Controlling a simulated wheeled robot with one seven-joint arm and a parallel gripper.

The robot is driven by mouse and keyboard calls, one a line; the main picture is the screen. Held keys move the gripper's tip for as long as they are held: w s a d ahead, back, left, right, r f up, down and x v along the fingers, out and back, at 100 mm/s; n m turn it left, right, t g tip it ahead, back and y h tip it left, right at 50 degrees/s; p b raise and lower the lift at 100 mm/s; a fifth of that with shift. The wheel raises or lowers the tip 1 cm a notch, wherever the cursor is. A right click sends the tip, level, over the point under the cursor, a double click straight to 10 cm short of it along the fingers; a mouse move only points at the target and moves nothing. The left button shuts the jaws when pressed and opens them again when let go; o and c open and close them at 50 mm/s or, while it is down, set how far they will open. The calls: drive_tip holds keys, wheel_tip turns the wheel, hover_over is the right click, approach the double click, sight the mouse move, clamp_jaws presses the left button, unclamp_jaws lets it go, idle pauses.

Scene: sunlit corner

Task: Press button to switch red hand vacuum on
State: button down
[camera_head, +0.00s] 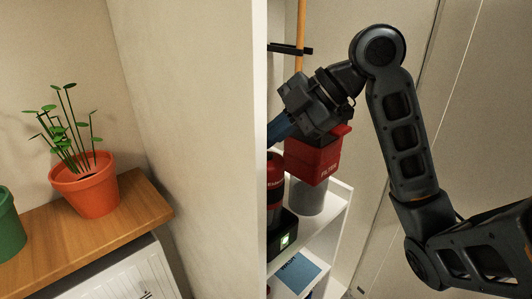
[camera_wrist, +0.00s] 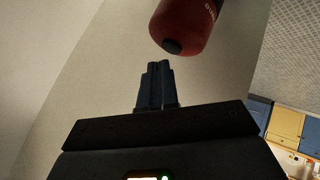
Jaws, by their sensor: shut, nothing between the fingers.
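A red rounded body with pale lettering, apparently the hand vacuum (camera_head: 274,186), stands on the shelf in the head view, partly cut off by the white panel edge. In the wrist view, a red rounded body (camera_wrist: 186,22) with a dark round end (camera_wrist: 172,46) shows at the top; it looks like the same vacuum. My gripper (camera_wrist: 158,68) is shut and empty, its blue fingertips just below that dark end in the picture, with a gap visible. In the head view, my gripper (camera_head: 272,130) is above the vacuum, its tips partly hidden by the panel. I cannot make out the button for certain.
A red box marked FILTER (camera_head: 312,163) sits on a grey cylinder (camera_head: 307,196) close beside my gripper. A black unit with a green light (camera_head: 284,239) and a blue-covered item (camera_head: 297,271) are below. The white panel (camera_head: 210,150) borders the shelf at left. A potted plant (camera_head: 85,185) stands farther left.

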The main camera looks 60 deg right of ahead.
sight(272, 156)
drive_tip(key=shift+f, duration=0.1)
idle(0.6)
drive_tip(key=shift+f+b, duration=0.4)
drive_tip(key=shift+b, duration=0.25)
drive_tip(key=shift+f, duration=0.1)
idle(0.4)
drive_tip(key=shift+r, duration=0.6)
wheel_tip(272, 156, up, 6)
drive_tip(key=p, duration=0.4)
drive_tip(key=shift+p, duration=0.35)
